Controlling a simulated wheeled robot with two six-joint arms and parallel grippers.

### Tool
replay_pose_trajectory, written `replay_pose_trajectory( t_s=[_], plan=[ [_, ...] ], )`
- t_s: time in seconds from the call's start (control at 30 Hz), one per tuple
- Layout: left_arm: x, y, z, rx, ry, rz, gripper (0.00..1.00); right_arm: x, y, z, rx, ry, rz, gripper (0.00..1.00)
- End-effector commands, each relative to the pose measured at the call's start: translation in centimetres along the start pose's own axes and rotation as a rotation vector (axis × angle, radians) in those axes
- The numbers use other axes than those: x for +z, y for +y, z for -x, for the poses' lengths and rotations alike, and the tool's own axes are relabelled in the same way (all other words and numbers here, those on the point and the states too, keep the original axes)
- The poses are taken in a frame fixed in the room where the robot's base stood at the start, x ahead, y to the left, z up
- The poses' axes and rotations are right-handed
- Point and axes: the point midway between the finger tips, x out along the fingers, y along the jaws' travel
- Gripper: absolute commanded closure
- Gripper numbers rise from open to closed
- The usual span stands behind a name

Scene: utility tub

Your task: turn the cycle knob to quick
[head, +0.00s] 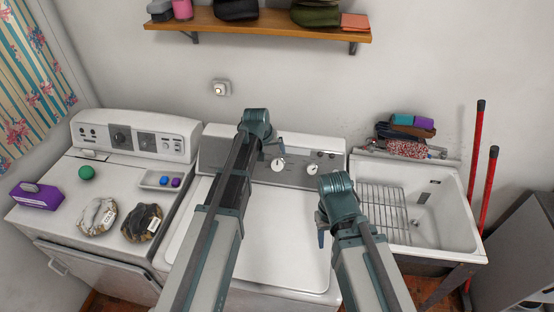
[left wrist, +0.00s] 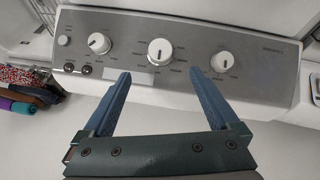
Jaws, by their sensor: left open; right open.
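The washer's grey control panel (head: 225,155) carries white knobs. In the left wrist view a large middle knob (left wrist: 160,51) sits between a left knob (left wrist: 98,43) and a right knob (left wrist: 222,61). Each has a dark pointer mark; the labels are too small to read. My left gripper (left wrist: 160,76) is open and empty, its fingertips either side of the line to the middle knob, not visibly touching it. In the head view my left gripper (head: 279,145) is over the panel, beside a knob (head: 277,165). My right gripper (head: 321,236) is open above the washer lid (head: 280,235).
A second white machine (head: 120,165) on the left bears a green ball (head: 86,173), a purple box (head: 36,196) and two bundles. A utility tub (head: 447,215) with a wire rack (head: 384,210) stands right. A shelf (head: 260,25) hangs above.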

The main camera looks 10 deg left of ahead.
Motion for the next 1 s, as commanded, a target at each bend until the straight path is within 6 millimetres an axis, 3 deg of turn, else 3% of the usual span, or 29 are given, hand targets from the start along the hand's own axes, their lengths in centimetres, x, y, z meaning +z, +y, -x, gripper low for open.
replay_pose_trajectory(
  t_s=[0.37,1.0],
  plan=[
    [0.2,0.0,-1.6,0.0,0.0,-0.001,0.06,-0.1,-0.1,-1.5,0.0,0.0,0.0,0.5],
    [0.3,-0.1,-10.8,-0.001,-0.001,-0.001,0.06,-0.6,-0.9,-9.9,0.003,0.001,0.013,0.5]
  ],
)
